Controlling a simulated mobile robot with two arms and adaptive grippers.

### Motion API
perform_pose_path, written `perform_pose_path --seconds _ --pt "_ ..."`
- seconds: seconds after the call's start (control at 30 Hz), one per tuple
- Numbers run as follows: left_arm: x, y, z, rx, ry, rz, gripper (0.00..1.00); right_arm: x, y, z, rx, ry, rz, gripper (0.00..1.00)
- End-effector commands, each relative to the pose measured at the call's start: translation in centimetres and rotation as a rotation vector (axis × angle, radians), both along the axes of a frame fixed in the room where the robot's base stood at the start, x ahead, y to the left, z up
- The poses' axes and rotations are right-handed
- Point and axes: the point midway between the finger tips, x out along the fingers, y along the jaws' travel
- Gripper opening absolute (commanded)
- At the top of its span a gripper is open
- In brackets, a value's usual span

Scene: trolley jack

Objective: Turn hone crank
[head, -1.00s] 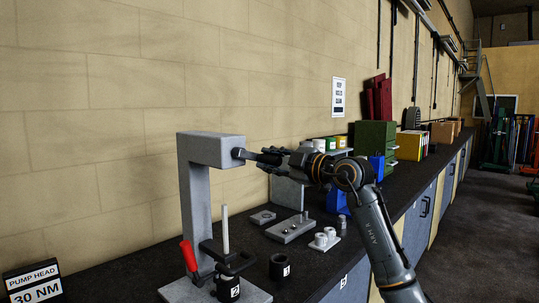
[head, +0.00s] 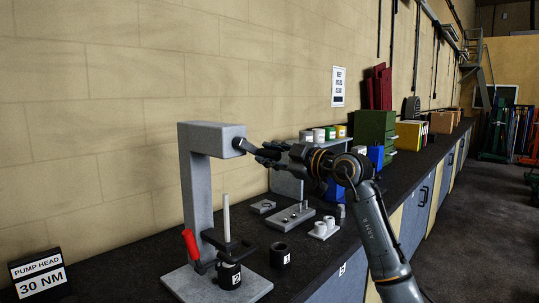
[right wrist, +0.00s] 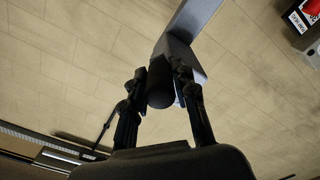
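The hone is a grey upright stand (head: 193,190) with an overhanging head (head: 210,137). A dark crank knob (head: 249,148) sticks out from the right of the head. In the right wrist view, the round dark knob (right wrist: 160,85) lies between my right gripper's fingers (right wrist: 161,80), with the grey head beyond it. My right gripper (head: 265,154) is open around the knob. A narrow gap shows on the right finger's side; contact on the left side is unclear. A red-handled lever (head: 190,244) and black cylinder 2 (head: 229,276) are at the stand's base. My left gripper is out of view.
Black cylinder 1 (head: 280,256) stands right of the base. A grey plate with pins (head: 290,217) and pale cylinders (head: 322,228) sit behind it. A pump head sign (head: 38,276) is at the left. Green drawers (head: 374,133) stand farther along the bench.

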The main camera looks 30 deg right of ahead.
Motion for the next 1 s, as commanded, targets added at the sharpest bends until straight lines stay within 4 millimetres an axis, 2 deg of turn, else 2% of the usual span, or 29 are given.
perform_pose_path --seconds 0.03,0.07,0.1,0.47,0.57,0.8,1.0 --pt "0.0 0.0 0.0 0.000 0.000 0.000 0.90 0.0 0.0 0.0 0.000 0.001 -0.001 0.42" --pt "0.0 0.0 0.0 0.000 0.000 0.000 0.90 0.0 0.0 0.0 0.000 0.001 0.000 0.48" --pt "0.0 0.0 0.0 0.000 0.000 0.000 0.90 0.0 0.0 0.0 0.000 0.001 0.000 0.48" --pt "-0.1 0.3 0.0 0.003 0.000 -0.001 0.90 -0.5 -0.2 0.0 -0.001 -0.001 -0.001 0.48" --pt "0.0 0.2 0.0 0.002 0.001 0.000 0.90 -1.6 -0.7 -0.1 -0.001 0.000 -0.002 0.48" --pt "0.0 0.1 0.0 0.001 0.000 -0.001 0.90 -6.4 -2.4 -0.1 -0.005 0.001 -0.003 0.48" --pt "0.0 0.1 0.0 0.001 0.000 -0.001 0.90 -9.7 -3.6 -0.2 -0.002 0.003 -0.002 0.48"
